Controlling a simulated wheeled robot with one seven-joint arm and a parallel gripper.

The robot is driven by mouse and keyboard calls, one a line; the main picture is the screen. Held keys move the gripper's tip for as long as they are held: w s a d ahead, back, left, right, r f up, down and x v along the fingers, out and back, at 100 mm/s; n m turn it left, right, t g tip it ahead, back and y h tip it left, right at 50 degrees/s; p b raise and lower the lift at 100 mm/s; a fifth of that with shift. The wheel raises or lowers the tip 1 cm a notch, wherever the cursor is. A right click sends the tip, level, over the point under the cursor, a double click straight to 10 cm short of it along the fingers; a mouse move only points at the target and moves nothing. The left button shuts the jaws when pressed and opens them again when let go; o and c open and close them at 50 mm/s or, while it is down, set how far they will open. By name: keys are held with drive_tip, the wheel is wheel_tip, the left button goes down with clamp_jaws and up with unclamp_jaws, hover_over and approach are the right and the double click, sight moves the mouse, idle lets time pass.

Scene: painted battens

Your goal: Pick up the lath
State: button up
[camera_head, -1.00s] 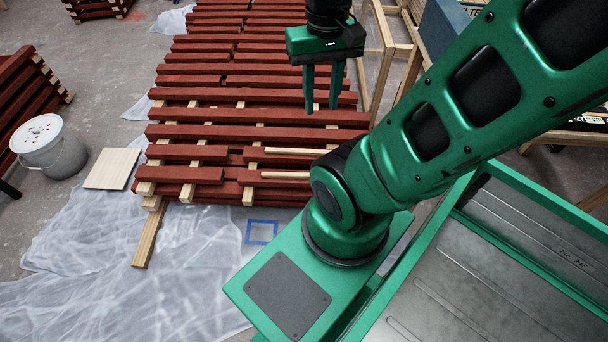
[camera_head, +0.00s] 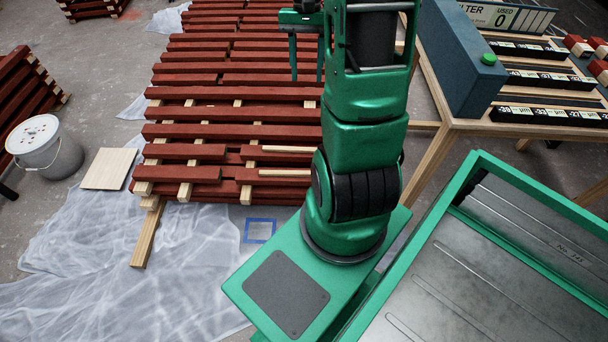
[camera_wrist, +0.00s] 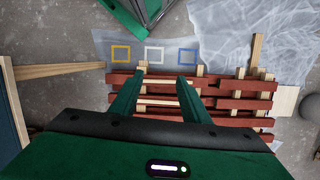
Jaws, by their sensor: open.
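Two pale, unpainted strips lie on the dark red battens in the head view, one farther (camera_head: 287,149) and one nearer (camera_head: 284,172). Their right ends are hidden behind my arm. I cannot tell which is the lath. In the wrist view, pale strips (camera_wrist: 160,102) show between and beyond my fingers, across the red battens. My gripper (camera_head: 307,78) is open and empty, above the red battens and farther back than the two strips. Its two spread fingers also show in the wrist view (camera_wrist: 162,78); nothing is between them.
Red battens (camera_head: 230,131) lie in rows on pale bearers. Plastic sheeting (camera_head: 150,290) with a blue taped square (camera_head: 260,231) lies in front. A workbench (camera_head: 430,125) with a blue box (camera_head: 462,70) stands right.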

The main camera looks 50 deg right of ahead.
drive_tip(key=w+d+f+m+t+y, duration=0.1)
drive_tip(key=d+f+m+y, duration=0.1)
drive_tip(key=d+f, duration=0.45)
drive_tip(key=w+d+f+m+y, duration=0.1)
drive_tip(key=w+d+f+m, duration=0.15)
drive_tip(key=f, duration=0.75)
drive_tip(key=w+d+f+m+t+y, duration=0.1)
drive_tip(key=d+f+y, duration=0.1)
drive_tip(key=d+f, duration=0.5)
wheel_tip(320, 180, down, 16)
drive_tip(key=s+m+t+y, duration=0.2)
drive_tip(key=s+m+t, duration=0.1)
drive_tip(key=m, duration=0.1)
drive_tip(key=m+t, duration=0.7)
approach(306, 172)
drive_tip(key=shift+s+d+r, duration=0.4)
drive_tip(key=shift+s+r, duration=0.3)
drive_tip(key=shift+s, duration=0.05)
drive_tip(key=shift+w+a+f, duration=0.1)
drive_tip(key=shift+a+f, duration=0.15)
drive_tip(key=shift+f, duration=0.1)
drive_tip(key=x, duration=1)
drive_tip(key=shift+w+d+f, duration=0.15)
drive_tip(key=shift+w, duration=0.05)
drive_tip(key=shift+c, duration=0.3)
clamp_jaws()
